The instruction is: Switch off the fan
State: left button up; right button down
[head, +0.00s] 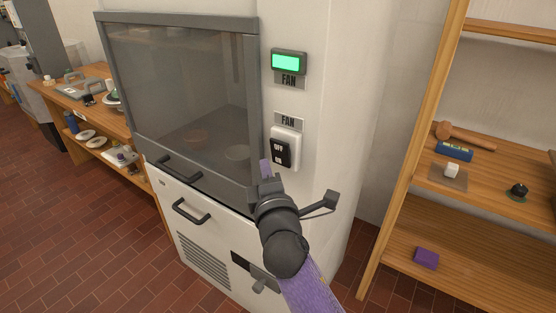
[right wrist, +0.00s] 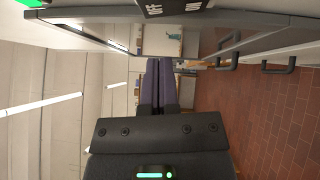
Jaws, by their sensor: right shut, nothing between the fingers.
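The fan switch (head: 280,152) is a black rocker in a white plate on the white cabinet's front, under a grey FAN label (head: 289,122). The word OFF shows on its upper part. Above it, an indicator lamp (head: 289,62) glows green. My right gripper (head: 265,167) is shut and empty, its purple fingers just left of and slightly below the switch in the head view. In the right wrist view, the shut fingers (right wrist: 161,82) point ahead, and the switch (right wrist: 172,8) is at the top edge, apart from them. I cannot see my left gripper.
The cabinet's glass sash (head: 180,90) with its dark handle is left of the switch. A drawer handle (head: 190,211) sits lower. A wooden shelf (head: 480,185) stands at the right with a mallet and small items. A wooden bench (head: 105,115) is at the left.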

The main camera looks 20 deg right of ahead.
aim_at(274, 146)
jog(key=w+d, duration=0.2)
jog(key=d, duration=0.1)
jog(key=shift+w+r, duration=0.1)
jog(key=shift+r, duration=0.2)
jog(key=shift+w+d, duration=0.1)
jog(key=shift+w, duration=0.05)
